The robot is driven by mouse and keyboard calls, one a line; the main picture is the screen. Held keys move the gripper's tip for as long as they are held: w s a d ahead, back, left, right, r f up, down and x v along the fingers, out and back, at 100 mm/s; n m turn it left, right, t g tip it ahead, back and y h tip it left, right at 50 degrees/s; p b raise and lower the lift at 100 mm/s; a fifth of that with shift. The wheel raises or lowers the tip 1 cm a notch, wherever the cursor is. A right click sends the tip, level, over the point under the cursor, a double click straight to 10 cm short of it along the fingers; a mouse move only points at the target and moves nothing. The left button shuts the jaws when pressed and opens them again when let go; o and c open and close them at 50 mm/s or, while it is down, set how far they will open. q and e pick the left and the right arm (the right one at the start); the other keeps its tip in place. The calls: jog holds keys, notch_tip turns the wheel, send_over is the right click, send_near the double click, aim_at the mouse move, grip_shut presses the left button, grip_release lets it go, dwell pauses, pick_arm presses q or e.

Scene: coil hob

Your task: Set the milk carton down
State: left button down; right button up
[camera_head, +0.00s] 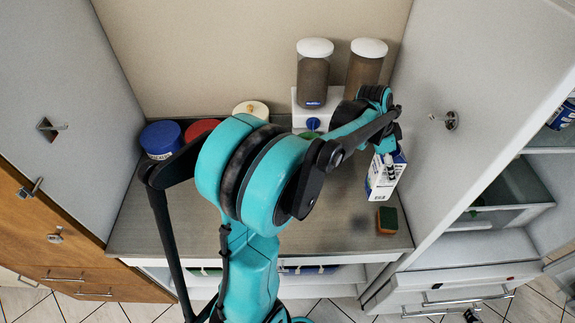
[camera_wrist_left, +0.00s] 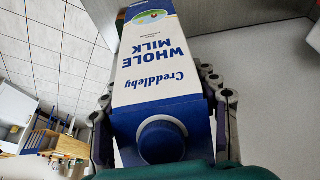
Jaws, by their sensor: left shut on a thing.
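The milk carton (camera_head: 385,178), white with blue, is in my left gripper (camera_head: 388,150) over the right part of the counter. In the left wrist view the carton (camera_wrist_left: 155,62) shows its blue cap close to the camera, with one finger of my left gripper (camera_wrist_left: 163,112) on each side of it. The gripper is shut on the carton's top end from above. The carton looks roughly upright in the head view. I cannot tell whether its base touches the counter (camera_head: 335,215). My right gripper is not in view.
A sponge (camera_head: 387,220) lies just in front of the carton. Blue (camera_head: 161,138), red (camera_head: 200,129) and cream-lidded (camera_head: 251,109) containers stand at the back left. A tall white panel (camera_head: 480,130) bounds the right side.

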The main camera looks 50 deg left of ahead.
pick_arm(q)
jog(key=s+a+f+b, duration=0.2)
jog(key=s+a+f, duration=0.3)
jog(key=s+f, duration=0.5)
jog(key=shift+s+a+f+b, duration=0.25)
jog(key=shift+a+f+b, duration=0.05)
jog(key=shift+f+b, duration=0.05)
dwell(0.3)
jog(key=shift+f, duration=0.1)
jog(key=shift+c, duration=2.3)
grip_release()
